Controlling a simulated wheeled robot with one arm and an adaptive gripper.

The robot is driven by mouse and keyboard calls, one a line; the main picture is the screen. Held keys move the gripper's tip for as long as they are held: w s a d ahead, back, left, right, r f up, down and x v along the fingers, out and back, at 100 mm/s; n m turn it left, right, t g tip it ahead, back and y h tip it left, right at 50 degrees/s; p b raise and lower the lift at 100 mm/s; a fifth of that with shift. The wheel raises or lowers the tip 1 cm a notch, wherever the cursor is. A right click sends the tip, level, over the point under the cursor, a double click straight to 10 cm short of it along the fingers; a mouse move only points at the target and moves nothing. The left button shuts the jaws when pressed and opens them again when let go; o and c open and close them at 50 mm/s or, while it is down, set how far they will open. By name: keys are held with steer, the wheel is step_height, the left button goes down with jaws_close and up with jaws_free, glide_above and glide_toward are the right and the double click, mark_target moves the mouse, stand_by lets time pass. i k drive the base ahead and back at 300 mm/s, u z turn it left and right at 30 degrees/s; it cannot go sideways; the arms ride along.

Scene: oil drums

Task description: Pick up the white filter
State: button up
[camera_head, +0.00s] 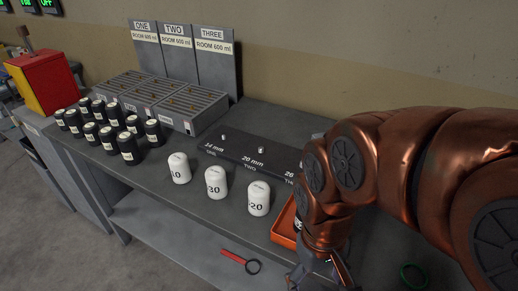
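Three white, round-topped containers stand upright in a row on the grey bench. The left one (179,168) has a partly legible number, the middle one (216,183) reads 30 and the right one (259,199) reads 20. I cannot tell whether any of them is the white filter. My gripper (322,276) points down at the lower right, to the right of the row and apart from it. Its fingers are dark and partly cut off by the frame edge, so I cannot tell how far they are open.
An orange tray (285,226) lies beside my gripper, partly hidden by my arm. A dark plate marked in mm (235,146) lies behind the white containers. Several black jars (127,148), grey racks (187,108) and a red box (48,82) are at left. A red-handled ring tool (240,262) lies below.

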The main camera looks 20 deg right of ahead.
mark_target(259, 192)
steer(key=z, duration=0.95)
steer(key=k, duration=1)
steer(key=u, duration=1.9)
